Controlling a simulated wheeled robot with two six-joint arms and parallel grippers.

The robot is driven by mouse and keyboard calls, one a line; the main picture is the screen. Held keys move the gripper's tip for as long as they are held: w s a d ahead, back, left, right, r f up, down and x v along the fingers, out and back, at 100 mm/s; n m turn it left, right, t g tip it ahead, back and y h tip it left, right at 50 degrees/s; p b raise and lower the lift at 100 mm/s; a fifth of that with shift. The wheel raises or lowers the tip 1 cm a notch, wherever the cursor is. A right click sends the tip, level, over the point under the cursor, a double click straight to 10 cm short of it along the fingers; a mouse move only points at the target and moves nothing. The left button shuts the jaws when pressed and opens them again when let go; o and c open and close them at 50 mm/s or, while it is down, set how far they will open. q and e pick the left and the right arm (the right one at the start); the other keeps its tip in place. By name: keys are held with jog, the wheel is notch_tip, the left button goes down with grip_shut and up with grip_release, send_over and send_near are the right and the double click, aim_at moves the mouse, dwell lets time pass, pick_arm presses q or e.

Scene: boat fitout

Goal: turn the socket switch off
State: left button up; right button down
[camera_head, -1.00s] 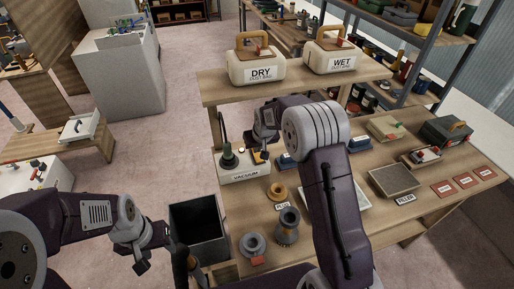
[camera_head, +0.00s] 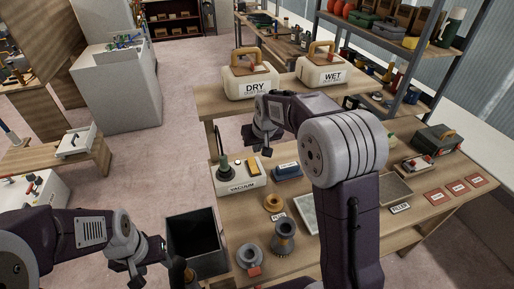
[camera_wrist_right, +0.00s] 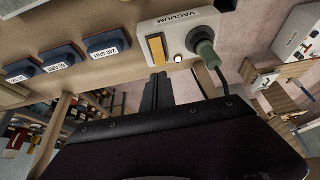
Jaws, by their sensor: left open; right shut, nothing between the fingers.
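The white socket box (camera_head: 240,181), labelled VACUUM, sits at the left end of the workbench. Its yellow switch (camera_head: 253,165) is on top, beside a dark green plug (camera_head: 224,164) with a cable. In the right wrist view the box (camera_wrist_right: 208,22) shows the yellow switch (camera_wrist_right: 157,49) and a pale, bright round lamp (camera_wrist_right: 178,58). I cannot tell which way the switch is tilted. My right gripper (camera_head: 262,138) is shut and empty, above and apart from the box; its fingers (camera_wrist_right: 157,88) point toward the switch side. My left gripper (camera_head: 143,267) is open, low by the black bin.
A black open bin (camera_head: 196,235) stands left of the bench. DRY (camera_head: 250,83) and WET (camera_head: 321,71) boxes stand on the raised shelf behind.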

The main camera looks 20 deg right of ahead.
aim_at(252, 160)
jog(key=b, duration=0.2)
jog(key=w+b, duration=0.1)
jog(key=b, duration=0.2)
jog(key=shift+d+r, duration=0.15)
jog(key=shift+r, duration=0.15)
jog(key=shift+f, duration=0.1)
jog(key=x, duration=1.4)
